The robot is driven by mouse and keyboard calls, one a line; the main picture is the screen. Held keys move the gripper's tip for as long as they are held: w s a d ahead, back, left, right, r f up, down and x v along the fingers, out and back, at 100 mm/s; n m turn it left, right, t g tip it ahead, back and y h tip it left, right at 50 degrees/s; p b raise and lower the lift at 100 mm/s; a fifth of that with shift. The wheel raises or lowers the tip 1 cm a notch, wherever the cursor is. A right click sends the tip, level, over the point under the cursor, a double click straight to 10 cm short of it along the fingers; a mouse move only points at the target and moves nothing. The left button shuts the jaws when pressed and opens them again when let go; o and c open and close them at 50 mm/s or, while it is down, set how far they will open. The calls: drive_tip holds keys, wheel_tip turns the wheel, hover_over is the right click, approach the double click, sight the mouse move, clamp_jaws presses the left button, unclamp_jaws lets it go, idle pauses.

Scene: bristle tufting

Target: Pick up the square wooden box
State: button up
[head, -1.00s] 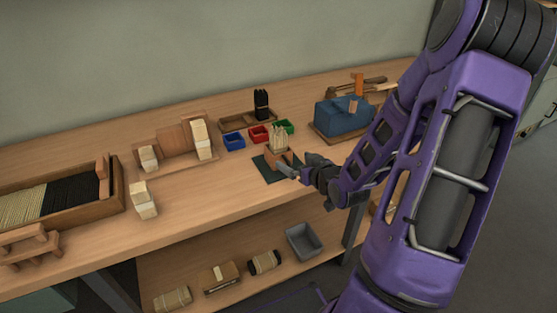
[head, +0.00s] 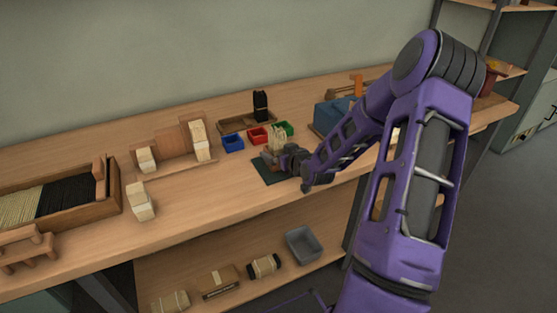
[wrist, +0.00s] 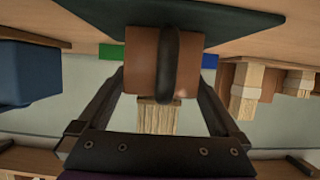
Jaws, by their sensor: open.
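The square wooden box (wrist: 140,62) is orange-brown with pale bristle bundles (wrist: 158,117) standing in it. It rests on a dark green mat (wrist: 235,22), which appears above it in the inverted wrist view. In the head view the box (head: 269,157) is partly hidden behind my gripper (head: 280,162). My gripper (wrist: 164,85) is open, with one finger on each side of the box in the wrist view. I cannot tell whether either finger touches it. A dark upright oval shape covers the middle of the box's near face.
Blue (head: 232,142), red (head: 257,135) and green (head: 284,128) bins stand just behind the mat. A dark-tufted block in a wooden tray (head: 233,125) is farther back. A blue box (head: 331,115) stands to the right.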

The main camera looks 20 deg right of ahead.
sight(278, 135)
drive_tip(key=c, duration=1.2)
wheel_tip(278, 135, up, 10)
drive_tip(key=shift+r+p, duration=0.1)
drive_tip(key=shift+p, duration=0.95)
drive_tip(key=shift+c, duration=0.2)
